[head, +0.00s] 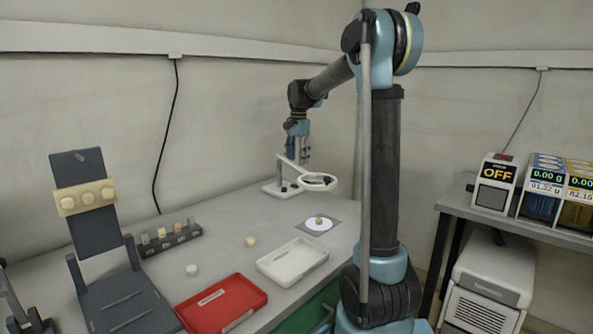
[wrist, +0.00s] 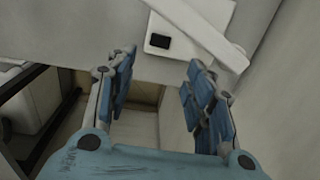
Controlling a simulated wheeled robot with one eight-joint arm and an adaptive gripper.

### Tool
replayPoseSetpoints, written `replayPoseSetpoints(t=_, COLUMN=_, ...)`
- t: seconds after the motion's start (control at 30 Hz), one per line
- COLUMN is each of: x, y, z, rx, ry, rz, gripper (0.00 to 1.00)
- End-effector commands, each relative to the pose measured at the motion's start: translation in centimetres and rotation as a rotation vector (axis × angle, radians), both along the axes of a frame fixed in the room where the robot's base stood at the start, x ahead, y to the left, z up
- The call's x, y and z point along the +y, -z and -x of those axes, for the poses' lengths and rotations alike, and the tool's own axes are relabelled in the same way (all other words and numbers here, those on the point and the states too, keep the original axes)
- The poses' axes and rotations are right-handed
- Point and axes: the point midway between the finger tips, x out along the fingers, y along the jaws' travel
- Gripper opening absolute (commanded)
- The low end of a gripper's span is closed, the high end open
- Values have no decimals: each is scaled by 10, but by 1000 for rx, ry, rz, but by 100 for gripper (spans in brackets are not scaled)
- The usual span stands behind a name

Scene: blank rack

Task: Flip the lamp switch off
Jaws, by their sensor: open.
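The white ring lamp (head: 335,184) stands on the table near the back wall, with a ring head on an arm and a flat base (head: 270,188). In the wrist view its white base (wrist: 185,42) carries a small black switch (wrist: 160,41), and the white lamp arm (wrist: 205,35) crosses over the base. I cannot tell which way the switch is tipped. My gripper (head: 303,155) hangs above the lamp. In the wrist view my gripper (wrist: 161,60) is open and empty, its blue-padded fingers spread apart, with the switch appearing beyond and between the fingertips.
A dark stand (head: 130,300) and a small block rack (head: 185,240) are at left. A device reading OFF (head: 497,173) sits on the right bench.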

Motion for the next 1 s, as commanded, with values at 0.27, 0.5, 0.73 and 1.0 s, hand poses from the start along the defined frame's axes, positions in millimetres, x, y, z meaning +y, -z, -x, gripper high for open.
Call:
replayPoseSetpoints(t=0.27, x=-1, y=-18, z=1, rx=0, ry=0, rz=0, gripper=48)
replayPoseSetpoints(t=0.5, x=-1, y=-18, z=1, rx=0, ry=0, rz=0, gripper=48)
replayPoseSetpoints(t=0.73, x=-3, y=-19, z=1, rx=-8, ry=-71, rz=-9, gripper=0)
replayPoseSetpoints(t=1.0, x=-7, y=-25, z=4, rx=-58, ry=-393, rz=-39, gripper=0)
